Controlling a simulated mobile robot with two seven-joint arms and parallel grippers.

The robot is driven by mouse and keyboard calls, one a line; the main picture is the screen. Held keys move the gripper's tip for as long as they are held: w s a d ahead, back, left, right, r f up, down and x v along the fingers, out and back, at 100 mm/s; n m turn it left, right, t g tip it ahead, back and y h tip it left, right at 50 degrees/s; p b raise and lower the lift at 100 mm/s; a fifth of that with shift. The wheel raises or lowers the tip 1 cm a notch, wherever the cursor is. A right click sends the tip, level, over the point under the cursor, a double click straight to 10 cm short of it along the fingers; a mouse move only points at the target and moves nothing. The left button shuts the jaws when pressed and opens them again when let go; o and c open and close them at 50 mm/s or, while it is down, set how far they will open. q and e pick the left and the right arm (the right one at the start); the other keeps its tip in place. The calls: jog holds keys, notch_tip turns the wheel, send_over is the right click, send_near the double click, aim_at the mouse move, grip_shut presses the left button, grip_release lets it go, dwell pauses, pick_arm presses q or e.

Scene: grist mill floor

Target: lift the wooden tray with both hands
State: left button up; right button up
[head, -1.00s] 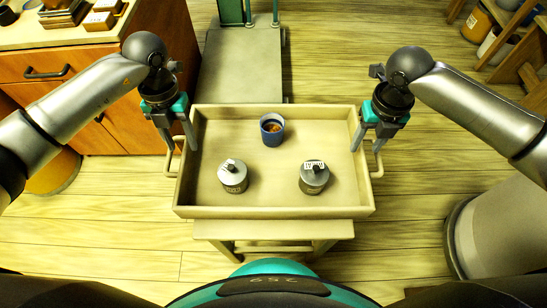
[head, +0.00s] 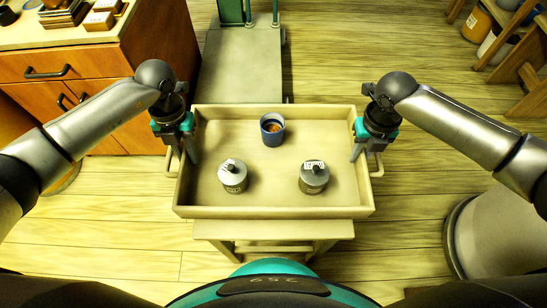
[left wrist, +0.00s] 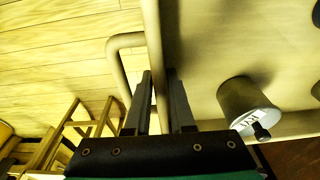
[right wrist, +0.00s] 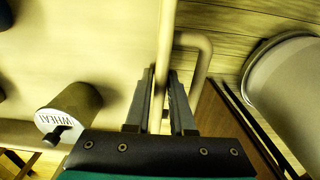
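The wooden tray (head: 275,211) is shallow and rectangular, with a bent handle on each side. It rests level on a small stand. My left gripper (head: 184,158) is at its left wall; in the left wrist view the fingers (left wrist: 159,85) lie close on both sides of that wall, beside the left handle (left wrist: 113,58). My right gripper (head: 363,155) is at the right wall; in the right wrist view its fingers (right wrist: 161,85) flank that wall, beside the right handle (right wrist: 204,60). Both look shut on the walls; the fingertip contact is partly hidden.
The tray holds a blue cup (head: 272,130) with brown contents and two grey lidded canisters, left (head: 233,177) and right (head: 314,178). A stand (head: 273,230) is underneath. A wooden cabinet (head: 95,75) is at left, a platform (head: 243,65) behind, a pale round container (head: 475,235) at right.

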pick_arm(q)
grip_shut()
pick_arm(e)
grip_shut()
pick_arm(q)
jog(key=shift+w+r, duration=0.1)
pick_arm(e)
jog(key=shift+w+r, duration=0.1)
dwell(0.5)
